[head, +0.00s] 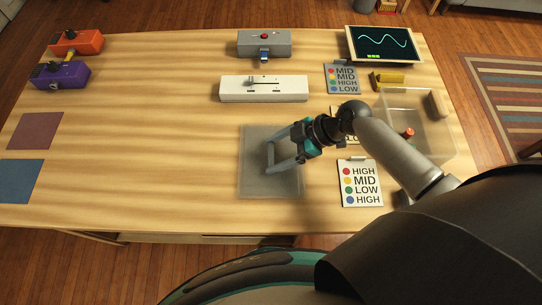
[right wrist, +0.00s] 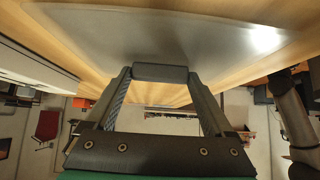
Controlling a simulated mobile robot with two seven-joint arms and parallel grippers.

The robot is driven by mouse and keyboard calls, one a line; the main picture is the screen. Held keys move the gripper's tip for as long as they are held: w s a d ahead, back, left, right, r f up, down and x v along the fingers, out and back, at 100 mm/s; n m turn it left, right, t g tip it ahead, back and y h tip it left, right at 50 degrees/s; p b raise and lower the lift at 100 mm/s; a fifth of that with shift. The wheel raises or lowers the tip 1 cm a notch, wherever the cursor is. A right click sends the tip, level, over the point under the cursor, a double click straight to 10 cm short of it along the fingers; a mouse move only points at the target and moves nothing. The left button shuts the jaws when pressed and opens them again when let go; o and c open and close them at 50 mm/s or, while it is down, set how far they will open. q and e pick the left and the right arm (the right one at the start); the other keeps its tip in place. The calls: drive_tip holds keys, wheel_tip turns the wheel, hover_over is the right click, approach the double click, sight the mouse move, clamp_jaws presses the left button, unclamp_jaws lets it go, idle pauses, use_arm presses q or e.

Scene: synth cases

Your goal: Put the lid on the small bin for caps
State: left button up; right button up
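A flat grey translucent plate, which looks like the lid (head: 255,182), lies over the middle front of the table. A grey bar like a handle stands at its middle and also shows in the right wrist view (right wrist: 160,73). My right gripper (head: 270,156) is over the plate, its fingertips against the two ends of the bar, seemingly shut on it. I cannot tell whether the plate touches the table. A clear open bin (head: 440,152) stands at the right, partly hidden by my right arm. A red-topped thing (head: 408,133) and a tan block (head: 437,103) show at it. My left gripper is out of view.
A printed card (head: 360,184) lies between plate and bin, another (head: 342,78) farther back. A yellow object (head: 387,78) and a screen (head: 384,44) are behind the bin.

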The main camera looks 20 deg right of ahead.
drive_tip(key=c, duration=0.8)
drive_tip(key=shift+r, duration=0.15)
